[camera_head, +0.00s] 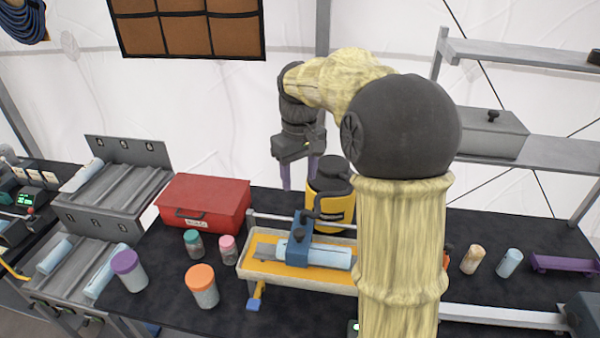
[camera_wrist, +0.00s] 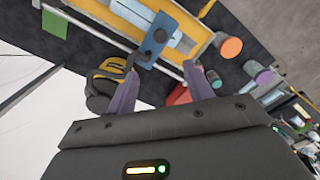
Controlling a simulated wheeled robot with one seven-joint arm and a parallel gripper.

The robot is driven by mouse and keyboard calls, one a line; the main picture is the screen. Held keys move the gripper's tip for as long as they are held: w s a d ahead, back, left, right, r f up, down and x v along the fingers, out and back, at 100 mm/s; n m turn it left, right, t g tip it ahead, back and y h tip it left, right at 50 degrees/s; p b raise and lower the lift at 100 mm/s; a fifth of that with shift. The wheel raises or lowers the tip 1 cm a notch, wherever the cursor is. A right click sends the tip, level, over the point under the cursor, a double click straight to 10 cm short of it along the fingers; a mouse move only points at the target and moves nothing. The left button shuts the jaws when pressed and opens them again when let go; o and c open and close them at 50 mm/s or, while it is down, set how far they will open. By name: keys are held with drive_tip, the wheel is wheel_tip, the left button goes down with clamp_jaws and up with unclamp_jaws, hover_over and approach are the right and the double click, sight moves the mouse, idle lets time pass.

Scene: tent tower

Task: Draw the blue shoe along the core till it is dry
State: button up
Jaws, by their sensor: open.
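The blue shoe (camera_head: 299,249) sits across the pale blue core (camera_head: 330,256), which lies in a long tray with a yellow bed (camera_head: 270,271). A dark round knob stands on the shoe. In the wrist view the shoe (camera_wrist: 153,52) shows above the space between my fingers, with part of the core (camera_wrist: 180,42) beside it. My gripper (camera_head: 300,186) is open and empty, with purple fingers pointing down, above and behind the tray. It also shows in the wrist view (camera_wrist: 160,85), apart from the shoe. My arm hides the tray's right part in the head view.
A yellow and black canister (camera_head: 332,200) stands close behind the tray. A red box (camera_head: 203,203) is to the left. Jars with purple (camera_head: 128,270), orange (camera_head: 202,285), green and pink lids stand left of the tray. Core racks (camera_head: 115,185) are at far left.

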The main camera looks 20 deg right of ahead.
drive_tip(key=s+a+f+m+t+b, duration=0.2)
drive_tip(key=s+f+m+b, duration=0.1)
drive_tip(key=s+f, duration=1.3)
drive_tip(key=shift+s+a+f+m+t+b, duration=0.2)
drive_tip(key=shift+s+f+m+t+b, duration=0.15)
drive_tip(key=shift+f, duration=0.55)
